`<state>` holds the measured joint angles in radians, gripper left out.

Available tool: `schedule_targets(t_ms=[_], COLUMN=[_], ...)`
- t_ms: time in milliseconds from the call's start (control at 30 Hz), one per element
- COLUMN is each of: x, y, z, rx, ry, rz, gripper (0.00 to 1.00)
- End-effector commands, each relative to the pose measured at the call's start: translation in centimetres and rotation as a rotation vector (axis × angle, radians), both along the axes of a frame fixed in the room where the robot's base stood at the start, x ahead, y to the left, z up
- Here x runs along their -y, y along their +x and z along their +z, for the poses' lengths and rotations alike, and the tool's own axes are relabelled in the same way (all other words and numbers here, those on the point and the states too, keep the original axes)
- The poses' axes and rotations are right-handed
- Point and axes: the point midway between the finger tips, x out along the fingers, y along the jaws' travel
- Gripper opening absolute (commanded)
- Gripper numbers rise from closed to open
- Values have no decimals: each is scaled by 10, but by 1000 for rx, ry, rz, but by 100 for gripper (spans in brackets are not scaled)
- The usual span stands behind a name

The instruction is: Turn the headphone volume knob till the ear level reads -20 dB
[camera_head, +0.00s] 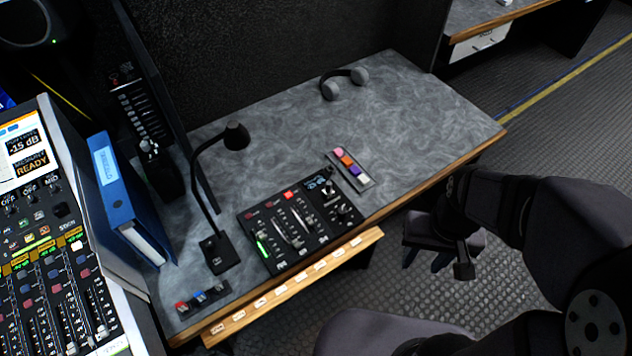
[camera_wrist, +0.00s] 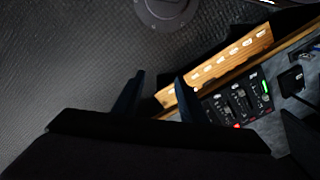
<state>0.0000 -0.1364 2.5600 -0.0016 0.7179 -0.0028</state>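A display (camera_head: 22,143) on the sloped console at far left reads -15 dB; its small heading is hard to read. A black control panel (camera_head: 300,222) with faders lies on the grey desk. It has round knobs on its right side, one near the top (camera_head: 329,188) and one lower (camera_head: 345,210); their labels are too small to read, so I cannot tell which is the headphone volume. The panel also shows in the wrist view (camera_wrist: 238,100). My gripper (camera_wrist: 157,78) is open and empty, apart from the panel, with its two fingers spread over the floor and desk edge.
A gooseneck microphone (camera_head: 220,255) stands left of the panel, near a blue binder (camera_head: 121,205). Headphones (camera_head: 343,82) lie at the back. A strip of coloured buttons (camera_head: 350,168) sits right of the panel. A chair (camera_head: 425,229) stands beside the desk. The desk's right part is clear.

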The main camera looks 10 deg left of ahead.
Motion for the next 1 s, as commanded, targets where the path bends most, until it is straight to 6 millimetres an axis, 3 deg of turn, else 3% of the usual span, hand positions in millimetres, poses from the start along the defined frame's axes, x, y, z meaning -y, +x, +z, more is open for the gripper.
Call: schedule_targets(t_ms=[267,500,567,667,800,900,1000], x=[-6,-33,-42,-63,-102,-130,-150], y=[0,-26,-24,-3,44,83,121], z=[-6,-64,-79,-104,-134,-145,-142], rx=[-2,-158,-191,-213,-202,-171,-124], ry=[0,-14,-20,-30,-35,-19,1], rz=[27,166,209,280,394,587,825], gripper=[38,38,38,38,38,38,38])
